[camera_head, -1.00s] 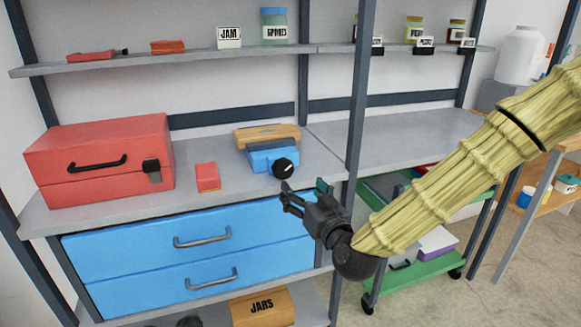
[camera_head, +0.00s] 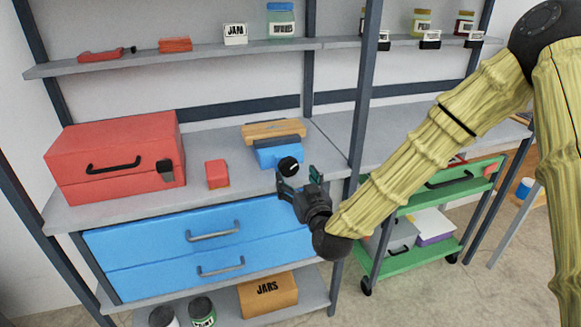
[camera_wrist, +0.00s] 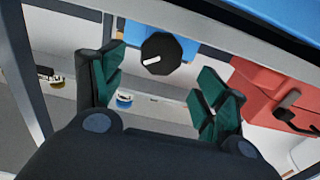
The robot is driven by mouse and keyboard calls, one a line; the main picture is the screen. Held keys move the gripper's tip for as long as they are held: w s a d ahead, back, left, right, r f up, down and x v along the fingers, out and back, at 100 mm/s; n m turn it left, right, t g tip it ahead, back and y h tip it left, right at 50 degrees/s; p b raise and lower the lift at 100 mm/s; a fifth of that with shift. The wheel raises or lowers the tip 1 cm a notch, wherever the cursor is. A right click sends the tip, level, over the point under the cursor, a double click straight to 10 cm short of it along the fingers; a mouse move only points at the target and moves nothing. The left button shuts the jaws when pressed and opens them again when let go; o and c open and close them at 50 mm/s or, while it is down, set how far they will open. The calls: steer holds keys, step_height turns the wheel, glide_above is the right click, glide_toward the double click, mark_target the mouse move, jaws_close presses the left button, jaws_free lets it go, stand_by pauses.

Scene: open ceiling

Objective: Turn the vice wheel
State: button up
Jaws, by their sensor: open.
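The blue vice (camera_head: 275,153) stands on the grey workbench, with a wooden block (camera_head: 272,130) at its back. Its black round wheel (camera_head: 288,165) faces the front and carries a white mark. My gripper (camera_head: 298,179) is just in front of and slightly below the wheel, pointing at it. In the wrist view the wheel (camera_wrist: 160,54) shows beyond and between the green-padded fingers of my gripper (camera_wrist: 158,88). The fingers are spread apart and empty. I cannot tell the exact gap to the wheel, but nothing is gripped.
A red toolbox (camera_head: 115,160) and a small red box (camera_head: 217,174) stand left of the vice. A dark shelf post (camera_head: 360,110) rises close to the right. Blue drawers (camera_head: 200,240) lie below the bench, and a green cart (camera_head: 425,265) stands at right.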

mark_target(290, 168)
steer(key=shift+x, duration=2.95)
steer(key=shift+c, duration=0.5)
steer(key=c, duration=0.9)
